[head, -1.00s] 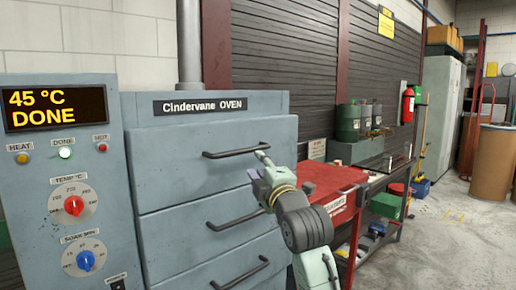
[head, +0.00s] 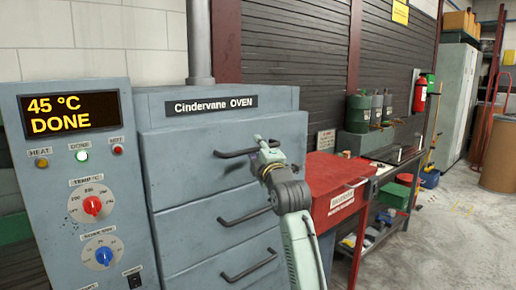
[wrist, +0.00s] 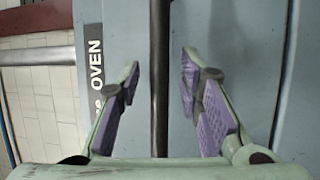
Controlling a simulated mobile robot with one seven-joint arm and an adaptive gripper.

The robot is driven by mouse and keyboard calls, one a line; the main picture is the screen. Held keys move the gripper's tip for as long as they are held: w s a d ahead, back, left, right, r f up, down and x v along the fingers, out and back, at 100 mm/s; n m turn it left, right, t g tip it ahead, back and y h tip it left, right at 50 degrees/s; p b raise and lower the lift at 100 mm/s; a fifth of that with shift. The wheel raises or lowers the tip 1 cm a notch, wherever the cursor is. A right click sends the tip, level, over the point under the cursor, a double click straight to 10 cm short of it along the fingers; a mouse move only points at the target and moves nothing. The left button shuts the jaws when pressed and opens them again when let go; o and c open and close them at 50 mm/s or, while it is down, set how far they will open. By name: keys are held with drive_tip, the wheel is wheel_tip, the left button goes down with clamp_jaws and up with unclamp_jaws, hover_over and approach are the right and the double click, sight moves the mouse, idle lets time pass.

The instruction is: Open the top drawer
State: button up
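The top drawer (head: 190,160) of the blue-grey oven is shut, flush with the drawers below it. Its dark bar handle (head: 235,153) runs across the front. My gripper (head: 260,148) is at the right end of this handle and hides part of it. In the wrist view my gripper (wrist: 160,95) is open, with purple finger pads on either side of the handle (wrist: 160,50). Gaps show between the bar and both fingers. The depth of the fingers around the bar is hard to tell.
Two lower drawers with similar handles (head: 245,216) are shut. A control panel (head: 75,200) reads 45 °C DONE with a lit green lamp. A red-topped bench (head: 325,185) stands close at the right of the oven. Open floor (head: 460,230) lies further right.

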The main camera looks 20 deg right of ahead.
drive_tip(key=shift+c, duration=0.2)
clamp_jaws()
idle(0.6)
